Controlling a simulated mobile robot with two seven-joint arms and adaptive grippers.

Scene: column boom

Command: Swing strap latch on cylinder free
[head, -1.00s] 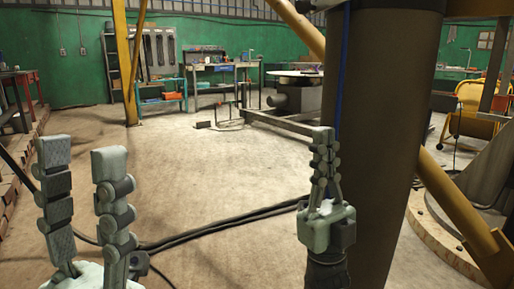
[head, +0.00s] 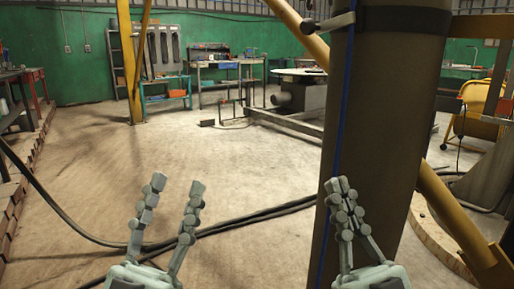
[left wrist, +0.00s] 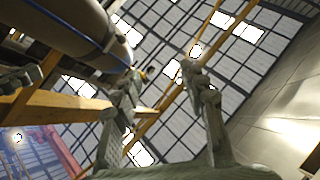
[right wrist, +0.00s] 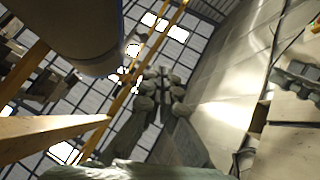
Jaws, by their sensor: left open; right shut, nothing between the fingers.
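The cylinder (head: 375,130) is a thick dark brown column right of centre in the head view. A black strap (head: 405,20) wraps around it near the top edge. A lever-like latch (head: 333,22) sticks out from the strap to the left, ending in a dark knob. My left gripper (head: 177,184) is open and empty, left of the cylinder and lower in the picture than the latch. My right gripper (head: 338,185) is shut and empty, in front of the cylinder's left edge, below the latch in the picture. The cylinder also shows in the left wrist view (left wrist: 72,22) and right wrist view (right wrist: 70,30).
A blue line (head: 342,110) runs down the cylinder. A yellow diagonal brace (head: 455,215) stands behind it at right. Black cables (head: 240,222) cross the floor. Workbenches (head: 220,75) stand far back.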

